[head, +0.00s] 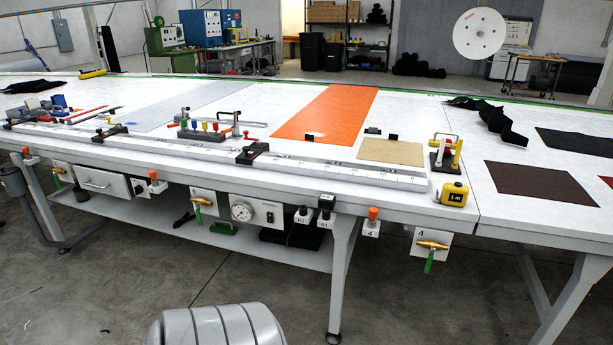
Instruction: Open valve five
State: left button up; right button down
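I see several small valves on white plates along the table's front edge. The valve marked 4 (432,247) has a brass body and a green handle that hangs down, tilted slightly. A second valve (201,202) with a green handle sits left of the gauge panel. A third valve (59,171) is at the far left, its number too small to read. No plate that reads 5 can be made out. Neither of my grippers is in view.
The long white table (375,206) carries a steel rail (330,172), an orange sheet (328,115), a tan sheet (390,150) and a yellow tape measure (454,193). A gauge panel (257,212) and orange-topped knobs (373,214) line its front. Floor in front at right is clear.

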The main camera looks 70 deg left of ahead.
aim_at(198, 216)
jog(key=u, duration=1.5)
